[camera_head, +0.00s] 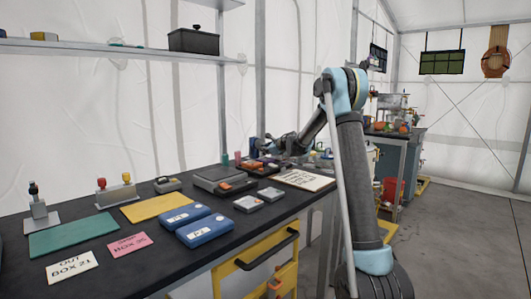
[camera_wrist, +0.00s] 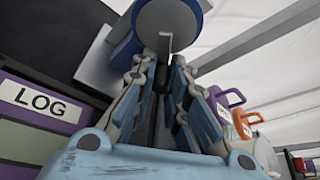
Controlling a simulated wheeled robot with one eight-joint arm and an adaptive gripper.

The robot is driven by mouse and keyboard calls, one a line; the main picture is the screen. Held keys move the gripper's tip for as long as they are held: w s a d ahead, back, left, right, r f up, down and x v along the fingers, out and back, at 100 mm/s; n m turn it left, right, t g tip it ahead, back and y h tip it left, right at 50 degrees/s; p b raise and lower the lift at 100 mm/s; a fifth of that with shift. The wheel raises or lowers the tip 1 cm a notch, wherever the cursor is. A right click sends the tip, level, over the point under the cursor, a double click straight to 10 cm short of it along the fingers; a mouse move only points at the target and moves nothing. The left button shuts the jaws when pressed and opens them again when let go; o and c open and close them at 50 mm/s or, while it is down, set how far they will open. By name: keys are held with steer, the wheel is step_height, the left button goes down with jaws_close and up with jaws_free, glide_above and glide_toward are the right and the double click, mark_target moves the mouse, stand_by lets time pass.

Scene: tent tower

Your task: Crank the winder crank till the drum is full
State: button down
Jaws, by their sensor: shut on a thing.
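In the wrist view, a blue round part with a grey face (camera_wrist: 172,16), which looks like the winder drum, fills the top centre. A thin grey crank arm (camera_wrist: 165,44) stands in front of it, with a dark handle (camera_wrist: 162,76) below. My gripper (camera_wrist: 161,72) is shut on this handle, one finger on each side. How full the drum is cannot be told. In the head view, my gripper (camera_head: 292,147) is small at the far end of the black workbench (camera_head: 130,266), and the winder is not clear there.
Blue boxes (camera_head: 208,230), a green mat (camera_head: 72,238) and a yellow mat (camera_head: 155,207) lie on the near bench. In the wrist view, a purple LOG binder (camera_wrist: 40,102) is close at left, and purple and orange handled things (camera_wrist: 240,122) are at right.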

steer(key=m+g, duration=0.1)
steer(key=s+m+y, duration=0.1)
steer(key=m, duration=0.1)
steer(key=a+f+m+g, duration=0.1)
steer(key=shift+s+g, duration=0.25)
steer(key=shift+g, duration=0.05)
steer(key=m, duration=0.1)
steer(key=s+m+g+y, duration=0.1)
steer(key=shift+a+r+m+y, duration=0.1)
steer(key=shift+a+m+y, duration=0.2)
steer(key=shift+a, duration=0.1)
steer(key=shift+s+a+r+m+g+y, duration=0.2)
steer(key=shift+m+g+y, duration=0.25)
steer(key=shift+m, duration=0.55)
steer(key=c, duration=1.6)
jaws_free()
steer(key=shift+o, duration=0.2)
steer(key=shift+s, duration=0.1)
steer(key=shift+a, duration=0.1)
